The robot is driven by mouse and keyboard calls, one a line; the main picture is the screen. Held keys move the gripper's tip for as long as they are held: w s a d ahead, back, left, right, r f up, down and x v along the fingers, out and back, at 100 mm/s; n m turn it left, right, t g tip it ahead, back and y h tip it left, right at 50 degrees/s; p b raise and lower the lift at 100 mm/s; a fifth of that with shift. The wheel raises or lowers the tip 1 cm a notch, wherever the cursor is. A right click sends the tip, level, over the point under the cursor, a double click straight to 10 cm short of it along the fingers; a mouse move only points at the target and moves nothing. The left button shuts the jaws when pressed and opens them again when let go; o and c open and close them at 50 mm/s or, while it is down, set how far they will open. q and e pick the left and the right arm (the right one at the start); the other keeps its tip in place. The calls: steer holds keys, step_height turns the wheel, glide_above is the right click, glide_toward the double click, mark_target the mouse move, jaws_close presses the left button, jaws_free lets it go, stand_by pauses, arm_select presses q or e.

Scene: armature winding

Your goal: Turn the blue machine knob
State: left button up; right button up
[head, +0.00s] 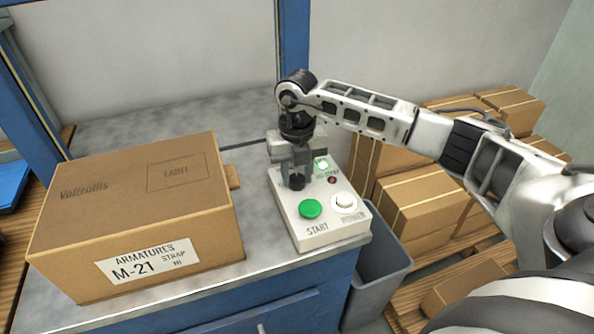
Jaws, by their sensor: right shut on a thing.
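A pale control box (290,225) stands at the right end of the grey bench. It has a green START button (311,209), a white round POWER control (344,202), a lit green lamp (322,165) and a small red lamp (332,180). My right gripper (298,172) reaches down from above at the back left of the box. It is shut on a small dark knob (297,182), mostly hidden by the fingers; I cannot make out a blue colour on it. My left gripper is not in view.
A large cardboard box (130,190) labelled Armatures M-21 fills the bench's left part. Free bench top (190,115) lies behind it. A grey bin (380,265) stands at the bench's right side. Several cartons (425,200) sit on wooden pallets at the right. A blue post rises behind my gripper.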

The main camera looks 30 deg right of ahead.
mark_target(297, 177)
steer(key=m+p, duration=0.1)
steer(key=m, duration=0.3)
steer(key=shift+r+m, duration=0.1)
steer(key=shift+m, duration=0.3)
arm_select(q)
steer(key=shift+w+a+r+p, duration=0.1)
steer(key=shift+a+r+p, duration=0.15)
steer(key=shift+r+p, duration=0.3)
arm_select(e)
steer(key=shift+m, duration=2.2)
steer(key=shift+w, duration=0.1)
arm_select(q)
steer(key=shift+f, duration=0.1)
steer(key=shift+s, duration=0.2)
arm_select(e)
steer(key=o, duration=1)
steer(key=shift+c, duration=0.2)
arm_select(q)
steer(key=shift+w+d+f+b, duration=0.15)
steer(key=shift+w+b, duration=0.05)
steer(key=shift+b, duration=0.6)
arm_select(e)
step_height(297, 177, up, 16)
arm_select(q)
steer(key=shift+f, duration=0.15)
